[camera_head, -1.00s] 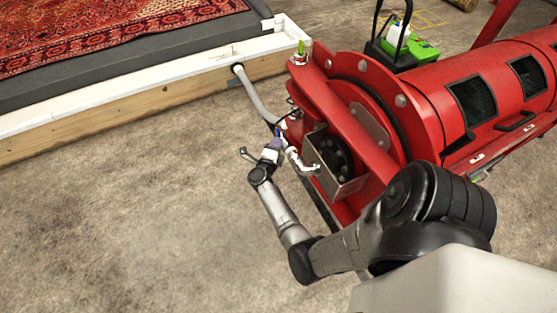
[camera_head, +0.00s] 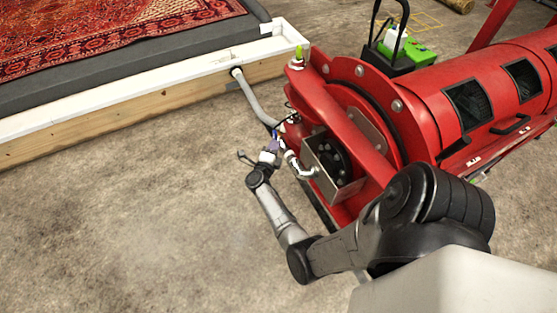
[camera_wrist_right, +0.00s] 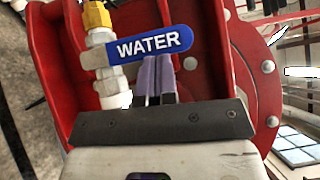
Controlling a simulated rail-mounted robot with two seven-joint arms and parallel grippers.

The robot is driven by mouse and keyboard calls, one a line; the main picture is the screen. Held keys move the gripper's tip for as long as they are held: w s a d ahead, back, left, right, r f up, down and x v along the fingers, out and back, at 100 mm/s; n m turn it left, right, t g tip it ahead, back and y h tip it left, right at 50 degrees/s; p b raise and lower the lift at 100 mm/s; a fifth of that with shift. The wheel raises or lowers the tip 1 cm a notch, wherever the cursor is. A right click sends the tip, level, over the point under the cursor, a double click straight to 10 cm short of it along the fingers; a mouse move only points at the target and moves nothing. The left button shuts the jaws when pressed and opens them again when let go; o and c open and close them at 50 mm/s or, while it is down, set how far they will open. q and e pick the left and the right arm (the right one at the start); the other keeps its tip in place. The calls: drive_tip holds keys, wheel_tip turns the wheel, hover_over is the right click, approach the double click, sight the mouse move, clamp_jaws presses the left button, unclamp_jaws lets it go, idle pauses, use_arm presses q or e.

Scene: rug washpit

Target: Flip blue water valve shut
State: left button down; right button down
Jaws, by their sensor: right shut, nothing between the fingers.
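The blue valve handle (camera_wrist_right: 155,44), lettered WATER, fills the upper middle of the right wrist view. It lies crosswise to its pipe of white fittings (camera_wrist_right: 112,78) and a brass fitting (camera_wrist_right: 97,16). My right gripper (camera_wrist_right: 158,62) is shut and empty, its purple-grey fingertips together at the handle's lower edge. I cannot tell whether they touch it. In the head view my right gripper (camera_head: 273,145) is at the near left end of the red machine (camera_head: 425,95), and the handle is small and hardly distinguishable there. My left gripper is not in view.
A grey hose (camera_head: 254,98) runs from the white-topped wooden pit edge (camera_head: 150,98) to the machine. A metal box (camera_head: 335,170) sticks out right of my gripper. The concrete floor (camera_head: 120,220) to the left is clear.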

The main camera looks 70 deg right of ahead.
drive_tip(key=a, duration=0.7)
drive_tip(key=shift+f, duration=0.25)
idle(0.4)
